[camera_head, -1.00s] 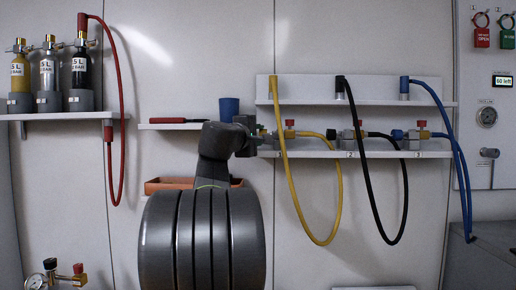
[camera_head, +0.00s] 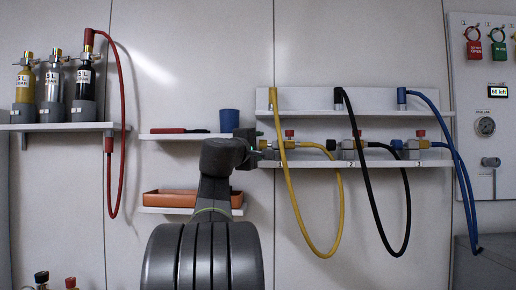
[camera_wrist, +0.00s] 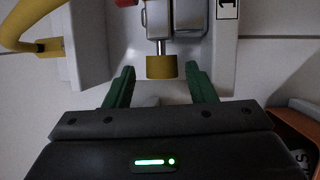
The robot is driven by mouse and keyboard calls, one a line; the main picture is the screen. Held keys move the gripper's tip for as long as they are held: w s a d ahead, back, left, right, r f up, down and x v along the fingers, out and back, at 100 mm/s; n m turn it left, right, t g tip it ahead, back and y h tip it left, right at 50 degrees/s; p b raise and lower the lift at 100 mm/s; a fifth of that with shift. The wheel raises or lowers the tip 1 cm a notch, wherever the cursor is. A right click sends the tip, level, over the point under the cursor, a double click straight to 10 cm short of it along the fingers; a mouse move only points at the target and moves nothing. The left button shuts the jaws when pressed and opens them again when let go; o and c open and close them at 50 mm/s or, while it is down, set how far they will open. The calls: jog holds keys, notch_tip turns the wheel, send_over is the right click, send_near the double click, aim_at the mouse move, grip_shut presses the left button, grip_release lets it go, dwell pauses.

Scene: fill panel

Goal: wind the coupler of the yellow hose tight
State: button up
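The yellow hose (camera_head: 339,205) hangs in a loop from the upper rack to the right end of the valve block (camera_head: 289,143) above label 1. In the wrist view, part of the hose (camera_wrist: 18,22) curves at upper left into a yellow end fitting (camera_wrist: 50,46). A short yellow cylinder (camera_wrist: 161,67) sits on a metal stem from the grey block (camera_wrist: 176,18); I cannot tell whether it is the hose's coupler. My gripper (camera_wrist: 161,72) is open, its green fingers on either side of this cylinder with visible gaps. In the head view my gripper (camera_head: 258,142) is at the block's left end.
Black (camera_head: 378,205) and blue (camera_head: 462,175) hoses hang to the right. An orange tray (camera_head: 172,200) lies low left, and a blue cup (camera_head: 229,121) stands on a small shelf above my arm. Gas bottles (camera_head: 53,85) and a red hose (camera_head: 123,150) are farther left.

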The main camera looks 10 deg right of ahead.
jog(key=shift+r+p, duration=0.1)
jog(key=shift+p, duration=0.55)
jog(key=p, duration=0.3)
jog(key=shift+w+r+g+y, duration=0.1)
jog(key=shift+r+g+y, duration=0.1)
jog(key=shift+g+y, duration=0.15)
jog(key=n+g+p, duration=0.1)
jog(key=p, duration=0.5)
jog(key=r+g+y+p, duration=0.1)
jog(key=g+p, duration=0.1)
jog(key=p, duration=0.5)
jog(key=shift+n+y+p, duration=0.25)
jog(key=shift+n+p, duration=0.05)
jog(key=shift+n, duration=0.1)
